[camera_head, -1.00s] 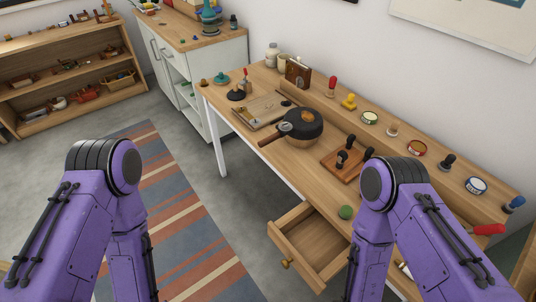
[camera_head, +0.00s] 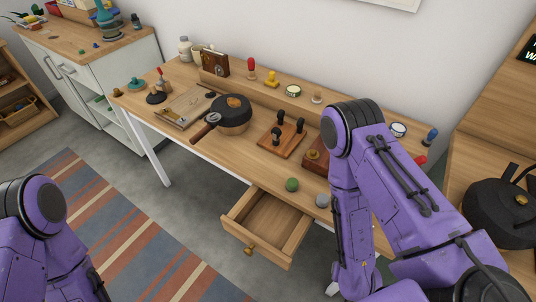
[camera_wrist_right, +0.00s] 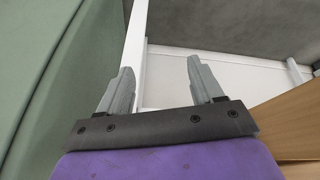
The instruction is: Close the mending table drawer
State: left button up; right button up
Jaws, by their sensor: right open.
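The mending table (camera_head: 190,150) is a long wooden table with white legs along the wall. Its wooden drawer (camera_head: 287,244) is pulled out below the front edge and looks empty. A round brass-coloured knob (camera_head: 249,250) sits on the drawer front.
On the table stand a dark-lidded pan (camera_head: 232,115), a stamp rack (camera_head: 281,140), a green ball (camera_head: 292,184) and a wooden tray (camera_head: 187,106). A black bag (camera_head: 500,210) rests on wooden furniture at right. Striped rug and floor lie clear in front of the drawer.

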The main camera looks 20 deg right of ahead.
aim_at(270, 226)
jog(key=u, duration=0.25)
jog(key=k, duration=1.2)
jog(key=z, duration=0.45)
jog(key=i, duration=0.75)
jog(key=u, duration=0.25)
